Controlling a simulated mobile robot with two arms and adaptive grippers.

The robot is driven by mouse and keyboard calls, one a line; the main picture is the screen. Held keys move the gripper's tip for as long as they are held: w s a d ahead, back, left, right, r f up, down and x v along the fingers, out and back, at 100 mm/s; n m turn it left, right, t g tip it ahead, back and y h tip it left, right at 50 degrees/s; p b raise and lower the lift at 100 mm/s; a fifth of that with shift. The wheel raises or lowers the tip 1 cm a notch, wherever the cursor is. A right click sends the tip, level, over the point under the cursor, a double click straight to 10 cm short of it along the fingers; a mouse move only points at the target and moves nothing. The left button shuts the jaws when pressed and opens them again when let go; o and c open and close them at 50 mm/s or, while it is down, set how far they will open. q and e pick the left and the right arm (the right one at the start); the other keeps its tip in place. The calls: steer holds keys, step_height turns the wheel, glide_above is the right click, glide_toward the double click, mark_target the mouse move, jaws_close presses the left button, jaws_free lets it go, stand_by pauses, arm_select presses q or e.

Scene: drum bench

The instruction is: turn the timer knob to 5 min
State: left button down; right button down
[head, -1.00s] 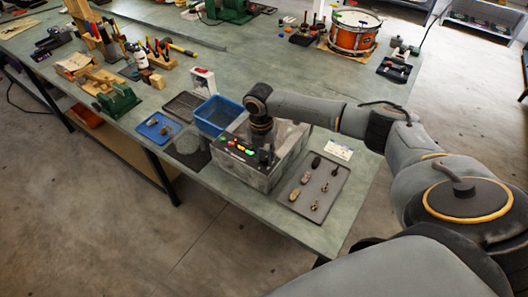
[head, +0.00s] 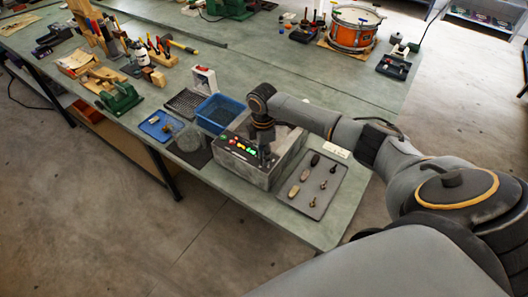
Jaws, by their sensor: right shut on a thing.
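A grey metal box (head: 237,171) stands near the front edge of the bench, with lit green, red and yellow controls (head: 243,147) on its sloping panel. My right gripper (head: 265,153) points down at the right end of this panel, just right of the lit controls. It is shut on the timer knob, which the fingers hide, so its pointer and scale cannot be read. My left gripper is not in view.
A grey tray (head: 322,205) with several small parts lies right of the box. A blue bin (head: 219,112), a blue tray (head: 160,126) and a dark round piece (head: 188,140) are to its left. An orange drum (head: 352,35) stands far back.

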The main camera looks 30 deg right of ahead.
steer(key=m, duration=0.4)
steer(key=shift+m, duration=0.3)
steer(key=shift+w+d+m, duration=0.1)
steer(key=shift+m, duration=2.5)
steer(key=shift+r, duration=0.1)
steer(key=c, duration=1)
jaws_free()
steer(key=r, duration=1.2)
steer(key=shift+w+d, duration=0.1)
steer(key=shift+d, duration=0.2)
steer(key=shift+f, duration=0.1)
